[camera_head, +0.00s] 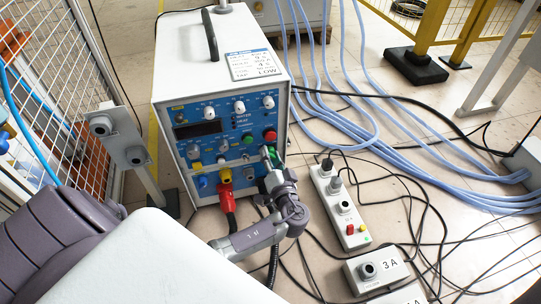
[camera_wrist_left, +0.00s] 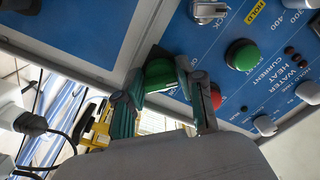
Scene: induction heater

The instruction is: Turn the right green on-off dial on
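The induction heater (camera_head: 215,95) is a white box with a blue front panel. The right green dial (camera_wrist_left: 160,74) is at the panel's edge in the left wrist view. My left gripper (camera_wrist_left: 160,88) has its teal-padded fingertips on both sides of this dial, and they appear to touch it. In the head view my left gripper (camera_head: 270,157) reaches the right side of the panel and mostly hides the dial. Another green round control (camera_wrist_left: 242,54) is beside it, apart from the fingers. The dial's turn position cannot be read. My right gripper is in neither view.
A red control (camera_head: 270,135) sits just above the gripper. A red plug (camera_head: 228,203) with a cable hangs from the panel. A power strip (camera_head: 340,208) and loose black cables lie to the right. Blue hoses (camera_head: 420,160) cross the floor. A wire fence (camera_head: 75,70) stands left.

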